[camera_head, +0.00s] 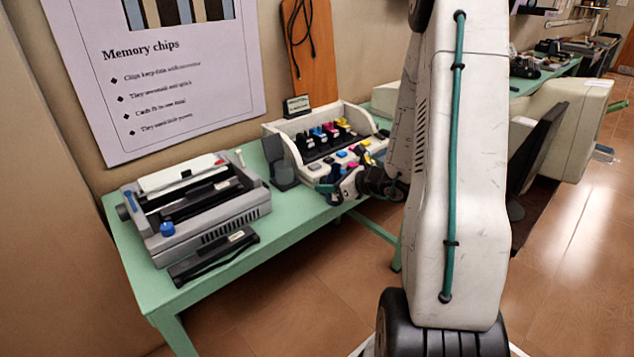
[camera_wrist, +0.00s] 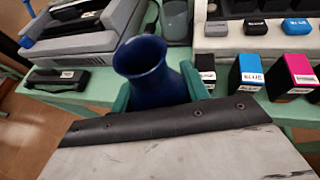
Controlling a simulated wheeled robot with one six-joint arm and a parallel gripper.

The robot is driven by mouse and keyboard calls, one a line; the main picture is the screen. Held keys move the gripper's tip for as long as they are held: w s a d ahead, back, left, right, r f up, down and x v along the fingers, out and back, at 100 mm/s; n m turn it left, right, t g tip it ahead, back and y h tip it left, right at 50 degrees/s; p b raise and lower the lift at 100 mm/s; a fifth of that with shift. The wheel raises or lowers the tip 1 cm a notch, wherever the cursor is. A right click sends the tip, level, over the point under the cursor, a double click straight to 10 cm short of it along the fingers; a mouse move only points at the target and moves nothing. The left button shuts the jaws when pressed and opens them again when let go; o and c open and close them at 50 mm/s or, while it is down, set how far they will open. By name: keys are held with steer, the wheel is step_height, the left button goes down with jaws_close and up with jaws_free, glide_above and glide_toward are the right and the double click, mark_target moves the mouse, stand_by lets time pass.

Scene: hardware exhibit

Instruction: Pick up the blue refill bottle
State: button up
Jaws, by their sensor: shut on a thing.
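The blue refill bottle (camera_wrist: 152,72) is dark blue with a flared open mouth, upright or nearly so in the wrist view. My gripper (camera_wrist: 157,92) has its green fingers on either side of it, shut on it. The lower part of the bottle is hidden behind the wrist. In the head view my gripper (camera_head: 338,184) is at the table's front edge, before the opened printer, with a bit of the blue bottle (camera_head: 333,174) showing. I cannot tell whether the bottle's base touches the table.
The green table (camera_head: 225,262) holds a grey typewriter-like printer (camera_head: 195,205) with a black part (camera_head: 213,257) in front. The beige opened printer (camera_head: 282,140) holds several cartridges. A blue cartridge (camera_wrist: 247,74) and a magenta one (camera_wrist: 291,74) stand close right of the bottle.

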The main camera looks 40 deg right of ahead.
steer(key=s+d, duration=0.3)
steer(key=s, duration=0.2)
steer(key=shift+s+d+r, duration=0.15)
steer(key=shift+r, duration=0.15)
stand_by(0.7)
